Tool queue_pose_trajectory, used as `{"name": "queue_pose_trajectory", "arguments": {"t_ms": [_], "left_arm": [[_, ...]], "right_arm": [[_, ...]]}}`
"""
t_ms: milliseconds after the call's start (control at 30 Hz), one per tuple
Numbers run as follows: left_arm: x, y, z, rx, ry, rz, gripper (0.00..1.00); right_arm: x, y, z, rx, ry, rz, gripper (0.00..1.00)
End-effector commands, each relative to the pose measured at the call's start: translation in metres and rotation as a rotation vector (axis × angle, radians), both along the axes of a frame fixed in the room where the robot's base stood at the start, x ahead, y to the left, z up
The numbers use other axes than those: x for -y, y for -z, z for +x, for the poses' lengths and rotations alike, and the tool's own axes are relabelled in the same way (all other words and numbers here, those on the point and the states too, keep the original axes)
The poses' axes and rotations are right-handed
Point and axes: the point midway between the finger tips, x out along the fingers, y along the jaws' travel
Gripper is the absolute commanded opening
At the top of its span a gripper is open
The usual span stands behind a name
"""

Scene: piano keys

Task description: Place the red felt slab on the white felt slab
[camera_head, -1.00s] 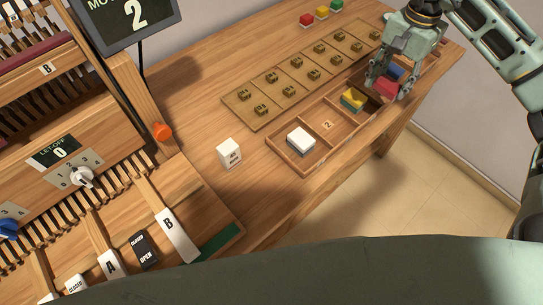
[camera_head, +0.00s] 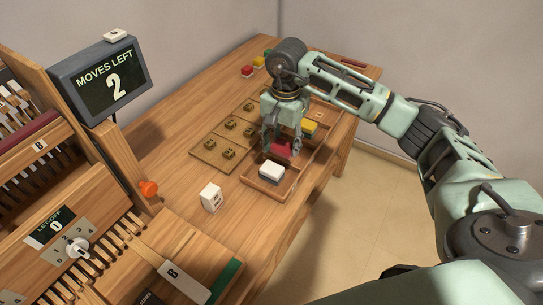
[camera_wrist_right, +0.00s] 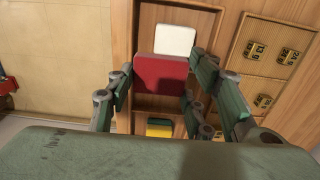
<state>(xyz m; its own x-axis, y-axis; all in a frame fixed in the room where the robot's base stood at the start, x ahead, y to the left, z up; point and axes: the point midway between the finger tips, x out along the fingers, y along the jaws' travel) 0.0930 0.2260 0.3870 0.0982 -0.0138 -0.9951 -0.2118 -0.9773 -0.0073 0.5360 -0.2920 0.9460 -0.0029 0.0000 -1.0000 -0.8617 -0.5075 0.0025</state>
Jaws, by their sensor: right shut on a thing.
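My right gripper (camera_head: 281,140) is shut on the red felt slab (camera_head: 281,152) and holds it over the wooden tray, just behind the white felt slab in the head view. The wrist view shows the red slab (camera_wrist_right: 160,72) between the fingers, overlapping the edge of the white slab (camera_wrist_right: 176,40). The white felt slab (camera_head: 271,169) sits on top of a darker piece in the tray's near compartment. Whether the red slab touches it, I cannot tell. My left gripper is not in view.
The compartment tray (camera_head: 267,190) also holds a yellow slab (camera_head: 309,127) farther back. A board with brass number plates (camera_head: 213,157) lies left of it. A white block (camera_head: 211,197) stands on the table. A screen (camera_head: 101,78) reads "MOVES LEFT 2".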

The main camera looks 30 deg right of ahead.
Motion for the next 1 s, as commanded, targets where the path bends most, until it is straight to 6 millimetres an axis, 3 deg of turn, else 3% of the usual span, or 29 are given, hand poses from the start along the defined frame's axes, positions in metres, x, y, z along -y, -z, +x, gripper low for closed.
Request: {"name": "queue_pose_trajectory", "arguments": {"t_ms": [100,200,367,600,967,1000], "left_arm": [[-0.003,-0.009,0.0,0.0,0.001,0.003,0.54],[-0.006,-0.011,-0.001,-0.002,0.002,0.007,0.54],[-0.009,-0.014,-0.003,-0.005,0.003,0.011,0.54],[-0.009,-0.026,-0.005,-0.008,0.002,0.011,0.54],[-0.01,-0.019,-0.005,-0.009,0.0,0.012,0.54],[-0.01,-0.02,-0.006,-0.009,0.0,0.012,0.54]], "right_arm": [[-0.021,0.01,0.003,-0.002,-0.002,0.001,0.33],[-0.029,0.016,0.005,-0.001,0.0,0.001,0.33],[-0.032,0.026,0.005,-0.002,0.002,0.0,0.33],[-0.031,0.057,0.004,-0.001,0.002,0.0,0.33],[-0.031,0.064,0.005,0.001,0.001,-0.001,0.33],[-0.031,0.063,0.005,0.001,0.001,0.0,0.49]]}}
